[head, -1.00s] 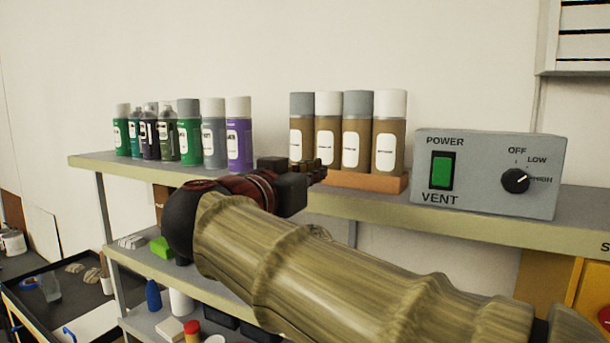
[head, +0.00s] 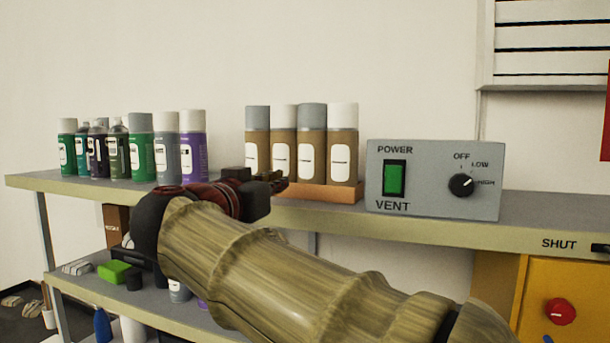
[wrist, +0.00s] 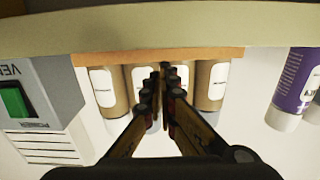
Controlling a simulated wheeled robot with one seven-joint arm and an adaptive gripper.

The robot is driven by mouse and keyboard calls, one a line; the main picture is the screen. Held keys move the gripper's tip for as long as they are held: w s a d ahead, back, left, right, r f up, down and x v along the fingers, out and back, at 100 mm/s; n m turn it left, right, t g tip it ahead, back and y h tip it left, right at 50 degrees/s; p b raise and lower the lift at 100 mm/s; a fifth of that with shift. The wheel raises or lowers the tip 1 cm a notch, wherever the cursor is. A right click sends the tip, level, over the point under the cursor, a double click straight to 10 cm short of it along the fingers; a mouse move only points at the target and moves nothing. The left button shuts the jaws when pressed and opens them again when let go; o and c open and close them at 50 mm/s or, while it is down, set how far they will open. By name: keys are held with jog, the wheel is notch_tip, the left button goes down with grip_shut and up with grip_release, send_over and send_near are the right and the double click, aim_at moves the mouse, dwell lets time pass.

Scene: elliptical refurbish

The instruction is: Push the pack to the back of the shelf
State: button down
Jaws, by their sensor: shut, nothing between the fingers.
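The pack is a row of brown cans (head: 284,150) with grey and white caps, upright on a low orange-brown tray (head: 340,192) on the top shelf (head: 420,226). In the wrist view the scene is upside down, and the tray's front edge (wrist: 150,57) and cans (wrist: 212,85) show behind the fingers. My gripper (head: 281,182) is shut and empty, in front of the left half of the pack. In the wrist view its fingertips (wrist: 163,73) line up with the middle cans and hide parts of them. I cannot tell whether they touch the pack.
A grey vent box (head: 433,180) stands close to the right of the pack. Several spray cans stand to the left, the purple one (head: 193,158) nearest, with a gap between. A pale wall (head: 220,60) is behind. A lower shelf (head: 75,285) holds small items.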

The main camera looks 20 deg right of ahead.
aim_at(292, 178)
jog(key=shift+b+x, duration=0.3)
jog(key=shift+x, duration=0.6)
jog(key=shift+w+d, duration=0.2)
jog(key=shift+d, duration=0.1)
jog(key=shift+w+d, duration=0.25)
jog(key=shift+w+d+b, duration=0.2)
jog(key=shift+d+b, duration=0.05)
jog(key=shift+b, duration=0.05)
jog(key=shift+w+d, duration=0.15)
jog(key=shift+w+d, duration=0.35)
jog(key=shift+w, duration=0.05)
jog(key=shift+w+d+f+b, duration=0.1)
jog(key=shift+w+d+b, duration=0.25)
jog(key=shift+d, duration=0.05)
jog(key=shift+w+d, duration=0.25)
jog(key=shift+b+x, duration=0.4)
jog(key=shift+x, duration=1.3)
